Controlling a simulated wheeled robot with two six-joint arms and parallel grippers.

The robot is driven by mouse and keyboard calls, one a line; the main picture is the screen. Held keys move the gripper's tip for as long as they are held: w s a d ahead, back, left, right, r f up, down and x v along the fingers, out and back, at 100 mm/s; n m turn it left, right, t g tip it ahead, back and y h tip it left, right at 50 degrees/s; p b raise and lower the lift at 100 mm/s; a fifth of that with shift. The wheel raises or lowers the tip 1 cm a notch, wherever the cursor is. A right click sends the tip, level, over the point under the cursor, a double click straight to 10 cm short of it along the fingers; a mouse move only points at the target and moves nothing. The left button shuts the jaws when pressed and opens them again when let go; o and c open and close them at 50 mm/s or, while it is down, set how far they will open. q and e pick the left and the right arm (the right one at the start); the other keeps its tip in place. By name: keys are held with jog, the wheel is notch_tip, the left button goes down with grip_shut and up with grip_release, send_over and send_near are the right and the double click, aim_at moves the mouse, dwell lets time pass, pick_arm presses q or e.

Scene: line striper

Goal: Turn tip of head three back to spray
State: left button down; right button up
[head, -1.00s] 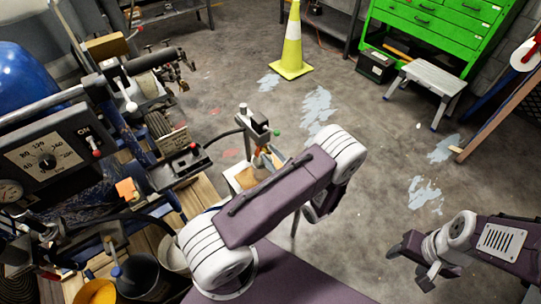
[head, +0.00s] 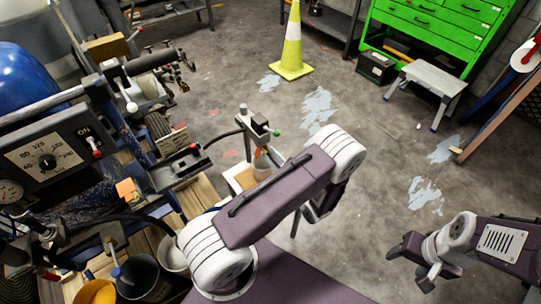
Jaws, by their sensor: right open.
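The line striper (head: 45,155) fills the left side. A spray head (head: 254,124) with a green knob stands out from it on a black hose, above a pale board (head: 236,182). A small orange tip (head: 261,153) shows on its lower part. I cannot read the tip's direction or the head's number. Another head (head: 185,160) with a red knob is to its left. My left arm bends over in the middle, and its upper link hides most of my left gripper beside the orange tip; its jaws cannot be made out. My right gripper (head: 413,262) is open and empty at the lower right, far from the striper.
Buckets (head: 140,276) stand at the lower left by wooden slats. A yellow cone (head: 291,50), a green tool cabinet (head: 425,40) and a grey step stool (head: 432,76) stand at the back. The paint-marked floor in the middle right is clear.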

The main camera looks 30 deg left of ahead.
pick_arm(q)
jog(key=m+p, duration=0.1)
jog(key=m, duration=0.2)
jog(key=m+g+p, duration=0.1)
jog(key=m, duration=0.3)
jog(key=shift+m+g+p, duration=0.3)
jog(key=shift+p, duration=0.1)
jog(key=c, duration=0.9)
grip_release()
jog(key=v, duration=0.7)
jog(key=shift+f, duration=0.1)
